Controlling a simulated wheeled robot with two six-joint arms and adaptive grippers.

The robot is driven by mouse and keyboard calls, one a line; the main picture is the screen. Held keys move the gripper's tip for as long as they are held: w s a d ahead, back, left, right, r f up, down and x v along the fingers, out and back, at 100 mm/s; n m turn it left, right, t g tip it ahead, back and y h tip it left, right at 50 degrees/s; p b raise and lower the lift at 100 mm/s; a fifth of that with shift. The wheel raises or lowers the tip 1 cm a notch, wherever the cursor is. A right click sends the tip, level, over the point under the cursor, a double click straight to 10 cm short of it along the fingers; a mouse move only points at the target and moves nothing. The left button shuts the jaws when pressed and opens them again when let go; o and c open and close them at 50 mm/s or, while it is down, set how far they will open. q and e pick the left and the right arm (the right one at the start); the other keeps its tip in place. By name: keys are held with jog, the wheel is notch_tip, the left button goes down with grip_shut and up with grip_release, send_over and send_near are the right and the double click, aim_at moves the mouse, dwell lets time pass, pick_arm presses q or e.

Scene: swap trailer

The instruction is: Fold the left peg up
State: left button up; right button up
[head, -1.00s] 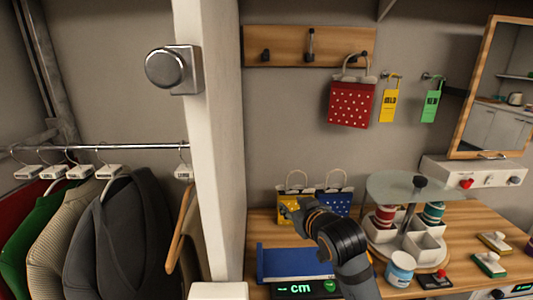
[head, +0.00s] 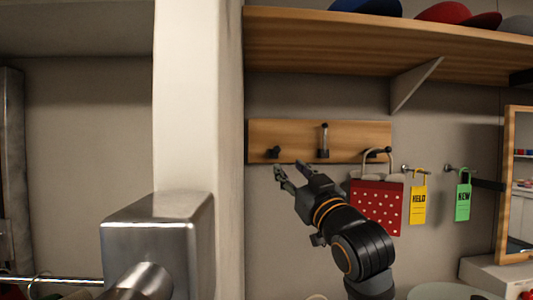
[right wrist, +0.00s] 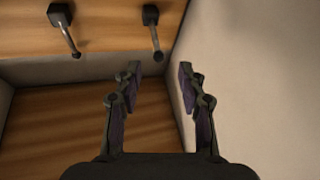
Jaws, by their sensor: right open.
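A wooden peg board (head: 350,135) is fixed to the back wall under the shelf. Its left peg (head: 273,153) is dark and sticks out low, not upright. The middle peg (head: 323,141) stands upright against the board. A red dotted bag (head: 377,205) hangs at the right peg (head: 373,153). My right gripper (head: 290,170) is open and empty, just below and right of the left peg in the picture, with no contact visible. In the right wrist view its open fingers (right wrist: 163,85) show below two dark pegs; I cannot tell which these are. My left gripper is not in view.
A wooden shelf (head: 370,45) with caps and a bracket (head: 412,82) is above the board. Yellow (head: 418,203) and green (head: 463,201) tags hang at right. A white post (head: 190,100) with a metal fitting (head: 160,235) stands left.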

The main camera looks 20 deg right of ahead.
aim_at(279, 151)
jog(key=p+x, duration=0.1)
jog(key=x, duration=0.1)
jog(key=r+p+x, duration=0.1)
jog(key=x, duration=0.1)
jog(key=p+x, duration=0.1)
jog(key=x, duration=0.1)
jog(key=shift+s+r+p, duration=0.2)
jog(key=shift+s+p, duration=0.05)
jog(key=shift+p, duration=0.05)
jog(key=p+x, duration=0.1)
jog(key=x, duration=0.1)
jog(key=shift+w+r, duration=0.1)
jog(key=shift+w, duration=0.45)
jog(key=shift+c, duration=0.5)
jog(key=c, duration=0.7)
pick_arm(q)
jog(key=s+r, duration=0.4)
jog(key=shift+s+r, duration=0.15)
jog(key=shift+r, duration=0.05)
pick_arm(e)
grip_shut()
